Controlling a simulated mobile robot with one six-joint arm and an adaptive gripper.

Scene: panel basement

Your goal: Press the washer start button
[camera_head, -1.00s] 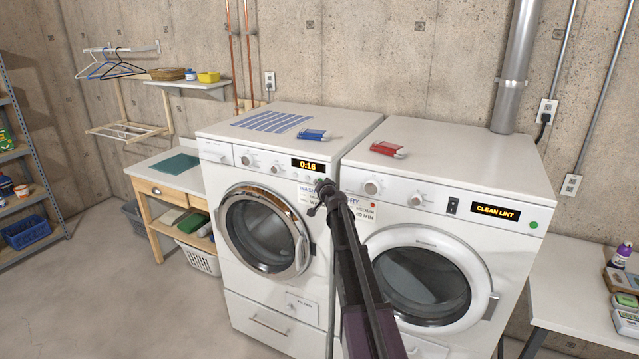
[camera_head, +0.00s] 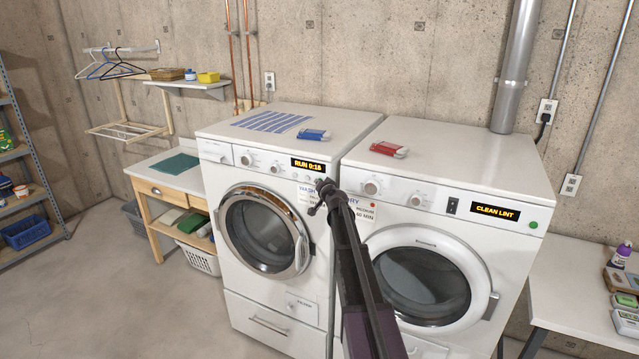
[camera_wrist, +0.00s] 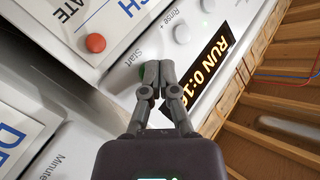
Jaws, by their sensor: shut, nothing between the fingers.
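The washer (camera_head: 212,172) is the left white front-loader, with its round door shut. Its display (camera_head: 307,164) reads "RUN 0:16" in yellow; the display also shows in the wrist view (camera_wrist: 212,68). My gripper (camera_head: 322,190) is at the right end of the washer's control panel. In the wrist view my gripper (camera_wrist: 149,82) is shut, its fingertips together at the green start button (camera_wrist: 142,70), beside the word "Start". The fingertips cover most of the button, so I cannot tell whether they touch it. A grey "Rinse +" button (camera_wrist: 182,33) is nearby.
The dryer (camera_head: 520,250) stands at the right, its display reading "CLEAN LINT". Open floor (camera_head: 130,300) is at the left.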

